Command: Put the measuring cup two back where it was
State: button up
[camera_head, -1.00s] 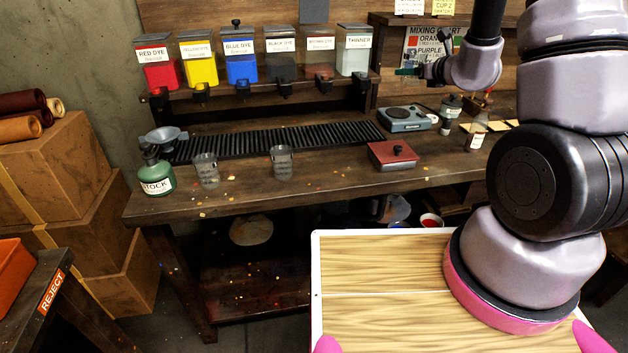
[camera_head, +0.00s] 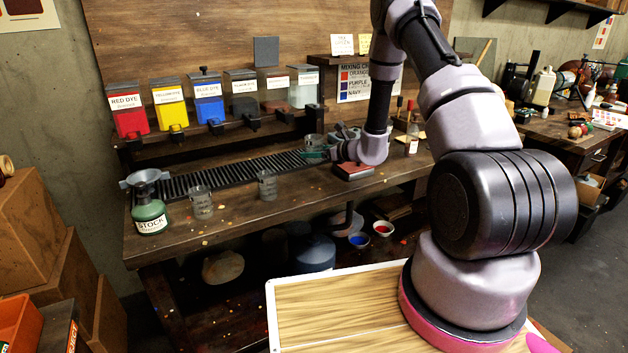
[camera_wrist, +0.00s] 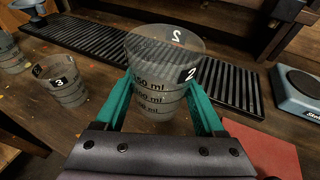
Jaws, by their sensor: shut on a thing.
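Measuring cup two is a clear grey cup marked "2" with ml lines, large in the middle of the wrist view (camera_wrist: 163,75). My gripper (camera_wrist: 163,100) has its green fingers shut on the cup's two sides. In the head view the cup (camera_head: 313,142) appears small by my gripper (camera_head: 322,154), near the right end of the black slatted rack. The cup looks upright. I cannot tell whether its base touches anything. Two similar cups stand on the bench, one further left (camera_head: 201,203) and one nearer the middle (camera_head: 267,186).
The black rack (camera_head: 225,178) runs along the bench behind the cups. A green STOCK bottle (camera_head: 150,216) with a funnel stands at the left end. A scale (camera_wrist: 297,92) sits to the right. Dye containers line the shelf above.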

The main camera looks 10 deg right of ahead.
aim_at(314, 182)
notch_tip(314, 182, down, 8)
jog(key=shift+f, duration=0.1)
dwell(0.4)
jog(key=o, duration=1.5)
jog(key=shift+f, duration=0.2)
jog(key=shift+c, duration=0.2)
jog(key=shift+r, duration=0.1)
